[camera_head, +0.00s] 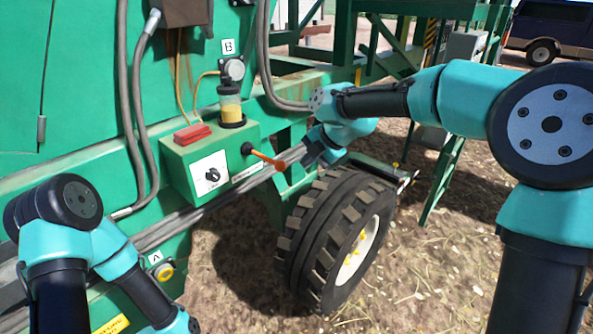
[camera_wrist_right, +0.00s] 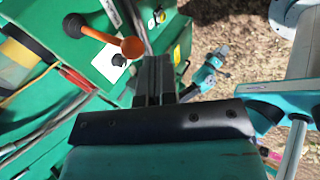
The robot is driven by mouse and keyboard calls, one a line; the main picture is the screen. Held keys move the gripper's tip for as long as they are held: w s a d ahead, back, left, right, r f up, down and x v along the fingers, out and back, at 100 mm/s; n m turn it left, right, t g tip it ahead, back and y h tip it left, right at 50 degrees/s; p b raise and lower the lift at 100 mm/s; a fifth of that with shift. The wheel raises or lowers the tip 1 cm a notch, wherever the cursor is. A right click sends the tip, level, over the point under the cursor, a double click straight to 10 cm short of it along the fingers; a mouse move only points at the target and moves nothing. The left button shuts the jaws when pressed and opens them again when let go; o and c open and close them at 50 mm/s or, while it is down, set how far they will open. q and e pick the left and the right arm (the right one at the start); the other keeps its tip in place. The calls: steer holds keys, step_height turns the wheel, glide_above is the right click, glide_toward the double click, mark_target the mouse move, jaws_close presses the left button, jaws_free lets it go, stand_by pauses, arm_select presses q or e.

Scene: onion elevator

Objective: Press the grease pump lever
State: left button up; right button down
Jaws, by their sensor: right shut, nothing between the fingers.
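The grease pump lever (camera_head: 266,159) is an orange rod with a ball end, angled out from a black pivot on the side of the green pump box (camera_head: 182,165). In the right wrist view the lever (camera_wrist_right: 107,37) lies left of my fingertips, its ball close beside them; I cannot tell whether they touch. My right gripper (camera_head: 308,156) is right of the lever's end in the head view. In the right wrist view this gripper (camera_wrist_right: 152,60) is shut and empty. My left gripper is outside the head view; a small teal-and-grey arm end in the wrist view is too small to read.
A clear reservoir with yellow grease (camera_head: 231,108) stands on the box behind a red block (camera_head: 192,133). A black knob (camera_head: 212,175) sits on a white plate. Grey hoses (camera_head: 130,110) run along the green machine. A large tyre (camera_head: 328,235) stands below; straw-strewn ground is at right.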

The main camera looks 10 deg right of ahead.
steer(key=shift+v, duration=1.55)
steer(key=shift+f, duration=0.1)
steer(key=s+d+f+m+h, duration=0.15)
steer(key=f+m, duration=0.35)
steer(key=f, duration=0.5)
steer(key=s+d+f+m+g, duration=0.1)
steer(key=s+d+f+m, duration=0.3)
steer(key=f, duration=0.7)
steer(key=s+f+m, duration=0.1)
steer(key=f+m, duration=0.4)
steer(key=f, duration=0.5)
steer(key=s+d+f+m+g, duration=0.2)
steer(key=s+f+m, duration=1.2)
steer(key=s+f, duration=0.3)
steer(key=s+h, duration=0.1)
steer(key=s, duration=0.1)
steer(key=shift+s+d, duration=0.35)
steer(key=shift+d, duration=0.05)
steer(key=shift+f, duration=0.1)
